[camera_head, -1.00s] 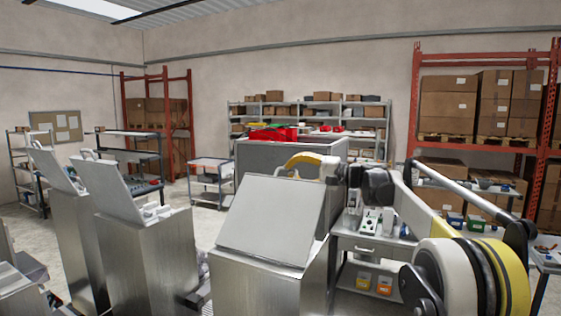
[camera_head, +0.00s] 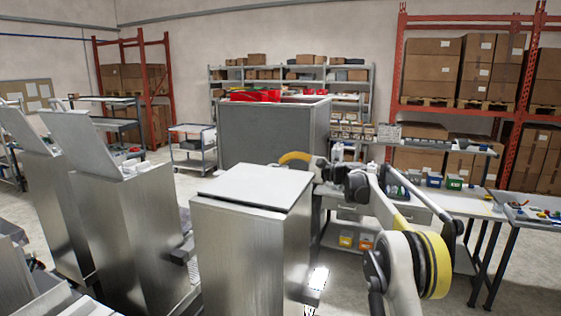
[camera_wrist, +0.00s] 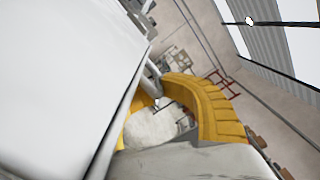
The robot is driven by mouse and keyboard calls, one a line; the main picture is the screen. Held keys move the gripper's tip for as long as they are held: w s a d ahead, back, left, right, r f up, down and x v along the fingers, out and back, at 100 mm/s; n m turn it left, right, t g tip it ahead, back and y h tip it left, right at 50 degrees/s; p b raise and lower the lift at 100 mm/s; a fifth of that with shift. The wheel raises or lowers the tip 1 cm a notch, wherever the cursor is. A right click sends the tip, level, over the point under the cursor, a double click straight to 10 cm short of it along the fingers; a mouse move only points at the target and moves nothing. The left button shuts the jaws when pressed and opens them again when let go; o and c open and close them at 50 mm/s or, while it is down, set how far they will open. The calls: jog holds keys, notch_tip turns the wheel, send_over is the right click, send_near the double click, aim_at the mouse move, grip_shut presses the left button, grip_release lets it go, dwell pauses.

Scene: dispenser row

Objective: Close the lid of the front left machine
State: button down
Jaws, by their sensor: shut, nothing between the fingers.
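The nearest machine is a brushed steel box (camera_head: 245,255) in the middle foreground of the head view. In the wrist view a large pale surface, apparently this lid (camera_wrist: 60,80), fills the left side. My gripper (camera_head: 294,158) is at the lid's far edge, its yellow part partly hidden behind it. In the wrist view my gripper (camera_wrist: 160,105) is shut and holds nothing; I cannot tell whether it touches the lid.
Two more steel machines stand at the left with raised lids (camera_head: 80,143) (camera_head: 22,130). A large grey bin (camera_head: 262,138) with red items stands behind the nearest machine. A workbench (camera_head: 450,203) with small bins is at the right. Some floor is clear near the cart (camera_head: 193,150).

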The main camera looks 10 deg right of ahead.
aim_at(312, 174)
jog(key=shift+a+f, duration=0.1)
jog(key=shift+f, duration=0.45)
jog(key=shift+s+f, duration=0.1)
jog(key=shift+f, duration=0.05)
jog(key=c, duration=1.8)
grip_release()
jog(key=o, duration=0.3)
jog(key=shift+a, duration=0.25)
jog(key=shift+w+a, duration=0.1)
jog(key=shift+w, duration=0.1)
jog(key=shift+s+d, duration=0.25)
jog(key=shift+d, duration=0.3)
jog(key=v, duration=1.1)
